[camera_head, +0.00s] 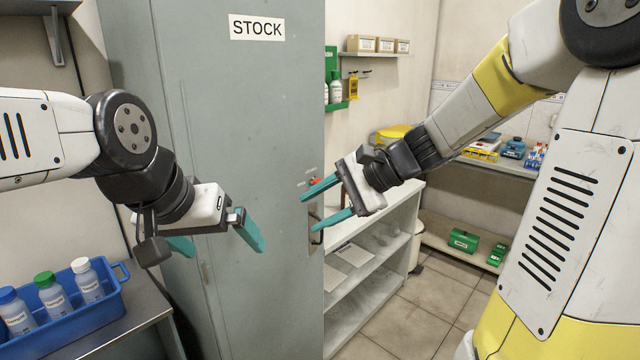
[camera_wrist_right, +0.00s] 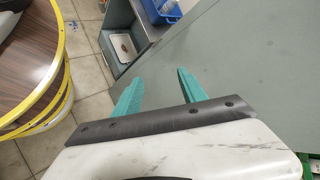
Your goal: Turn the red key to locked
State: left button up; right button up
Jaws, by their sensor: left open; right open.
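The red key (camera_head: 315,181) is small and sits near the right edge of the grey STOCK cabinet door (camera_head: 255,110), partly hidden by my right gripper's upper finger. Its exact angle is too small to tell. My right gripper (camera_head: 309,212) is open and empty, its fingertips pointing left by the door edge, just below the key. The right wrist view shows its two teal fingers (camera_wrist_right: 158,80) apart with nothing between them; the key does not show there. My left gripper (camera_head: 220,247) is open and empty in front of the lower door, left of the key.
A dark door handle (camera_head: 316,235) is below the key. A blue crate (camera_head: 75,318) with several capped bottles stands on a bench at lower left. White shelves (camera_head: 375,280) are right of the cabinet.

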jog(key=w+d+f+m+t+y, duration=0.1)
jog(key=w+d+f+m+t, duration=0.2)
jog(key=w+m, duration=0.4)
jog(key=w+d+f+m+t+y, duration=0.15)
jog(key=w+m+t, duration=0.3)
jog(key=w, duration=0.45)
jog(key=w+d+f+m+t, duration=0.25)
jog(key=w+m, duration=0.35)
jog(key=w, duration=0.3)
jog(key=x, duration=0.7)
jog(key=shift+f, duration=0.3)
jog(key=shift+c, duration=0.4)
grip_shut()
